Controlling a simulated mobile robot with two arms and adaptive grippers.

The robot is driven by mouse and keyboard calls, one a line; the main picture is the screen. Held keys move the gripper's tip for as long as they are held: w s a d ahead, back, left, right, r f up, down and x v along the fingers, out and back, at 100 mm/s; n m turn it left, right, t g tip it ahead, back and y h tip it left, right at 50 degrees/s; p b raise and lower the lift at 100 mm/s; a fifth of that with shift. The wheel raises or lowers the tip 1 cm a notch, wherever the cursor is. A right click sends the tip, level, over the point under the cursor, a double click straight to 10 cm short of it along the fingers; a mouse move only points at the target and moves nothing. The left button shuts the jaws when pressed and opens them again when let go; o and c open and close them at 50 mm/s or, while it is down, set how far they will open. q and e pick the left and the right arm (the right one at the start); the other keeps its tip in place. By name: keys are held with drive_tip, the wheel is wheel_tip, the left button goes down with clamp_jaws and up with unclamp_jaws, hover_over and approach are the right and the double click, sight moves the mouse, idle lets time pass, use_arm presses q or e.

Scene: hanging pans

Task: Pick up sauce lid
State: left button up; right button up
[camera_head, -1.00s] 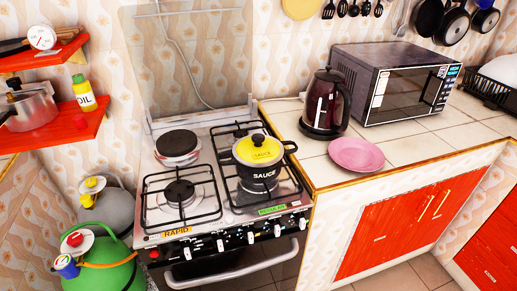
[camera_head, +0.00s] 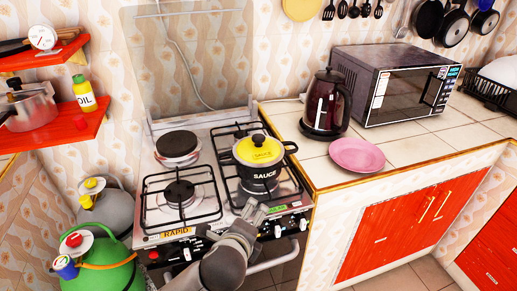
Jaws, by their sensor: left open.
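The yellow sauce lid (camera_head: 260,150) with its dark knob sits on the black sauce pot (camera_head: 264,174). The pot stands on the right side of the stove, on the front burner grate. My left gripper (camera_head: 254,207) is in front of the pot, low over the stove's front edge, below and apart from the lid. It is open and seems empty; its fingers are small in view. My grey arm hides part of the stove's front panel and knobs. My right gripper does not show.
A pink plate (camera_head: 357,154) lies on the tiled counter right of the stove. A dark kettle (camera_head: 326,104) and a microwave (camera_head: 393,84) stand behind it. A second burner (camera_head: 180,192) on the left is empty. Green and grey gas cylinders stand left of the stove.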

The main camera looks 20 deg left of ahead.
sight(258, 142)
use_arm(q)
drive_tip(key=w+r+m+t+y, duration=0.2)
drive_tip(key=w+r+m+t, duration=0.3)
drive_tip(key=w+r+m, duration=0.55)
drive_tip(key=shift+w+a+r+m+p, duration=0.1)
drive_tip(key=shift+w+a+m, duration=0.35)
drive_tip(key=shift+w, duration=1.05)
drive_tip(key=shift+w+a+f+m+p, duration=0.2)
drive_tip(key=shift+w+a, duration=0.3)
drive_tip(key=shift+w, duration=1)
drive_tip(key=shift+w+a+r+m+p, duration=0.15)
drive_tip(key=shift+w+a+m, duration=0.3)
drive_tip(key=shift+w, duration=1.05)
drive_tip(key=shift+h, duration=0.3)
